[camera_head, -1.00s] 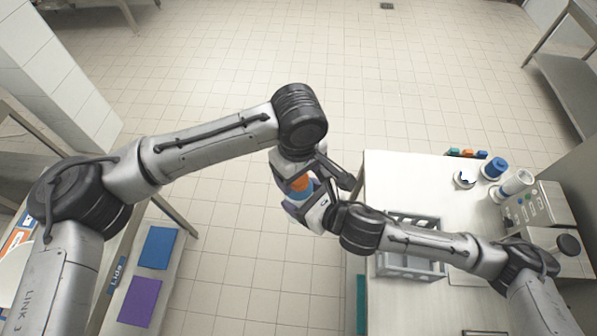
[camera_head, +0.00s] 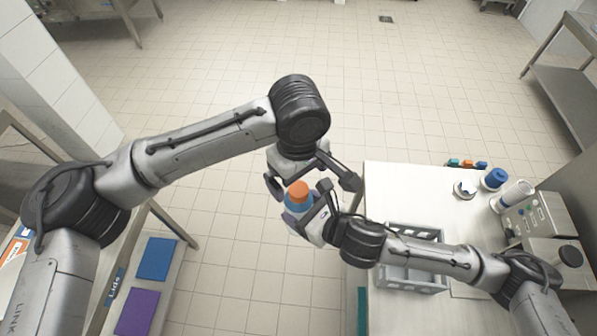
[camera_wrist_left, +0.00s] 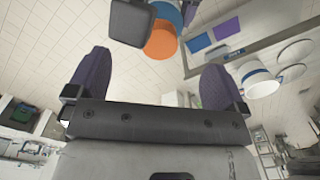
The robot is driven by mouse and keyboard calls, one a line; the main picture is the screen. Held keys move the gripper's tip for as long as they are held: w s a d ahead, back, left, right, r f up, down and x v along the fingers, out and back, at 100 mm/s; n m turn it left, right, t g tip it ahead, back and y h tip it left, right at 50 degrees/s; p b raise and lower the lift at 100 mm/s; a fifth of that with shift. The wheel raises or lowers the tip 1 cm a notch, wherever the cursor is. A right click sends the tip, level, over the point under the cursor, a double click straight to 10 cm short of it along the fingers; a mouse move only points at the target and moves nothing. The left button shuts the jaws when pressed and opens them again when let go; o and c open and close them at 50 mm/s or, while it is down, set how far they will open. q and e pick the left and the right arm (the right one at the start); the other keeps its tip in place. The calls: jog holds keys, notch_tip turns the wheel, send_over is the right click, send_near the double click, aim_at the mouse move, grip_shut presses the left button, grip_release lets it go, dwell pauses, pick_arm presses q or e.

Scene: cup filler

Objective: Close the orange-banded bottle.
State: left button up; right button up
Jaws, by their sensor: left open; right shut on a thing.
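The bottle (camera_head: 296,203) shows a blue body with an orange cap (camera_head: 298,189) on top, held up over the floor, left of the right table. My right gripper (camera_head: 308,205) is shut on the bottle's body. My left gripper (camera_head: 312,183) is open just above, its fingers spread on either side of the cap and apart from it. In the left wrist view, the orange cap (camera_wrist_left: 162,40) and blue body lie beyond the open fingers, beside a dark finger of my right gripper. How tightly the cap sits cannot be seen.
The right table (camera_head: 385,185) carries a grey rack (camera_head: 410,285), small coloured caps (camera_head: 467,164), a blue-topped container (camera_head: 496,178), a white cylinder (camera_head: 515,194) and a machine (camera_head: 525,220). Blue (camera_head: 157,252) and purple (camera_head: 138,309) mats lie on the left table. Floor is clear between.

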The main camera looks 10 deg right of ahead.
pick_arm(q)
jog(key=shift+r, duration=0.1)
notch_tip(320, 180, up, 12)
dwell(0.6)
dwell(0.6)
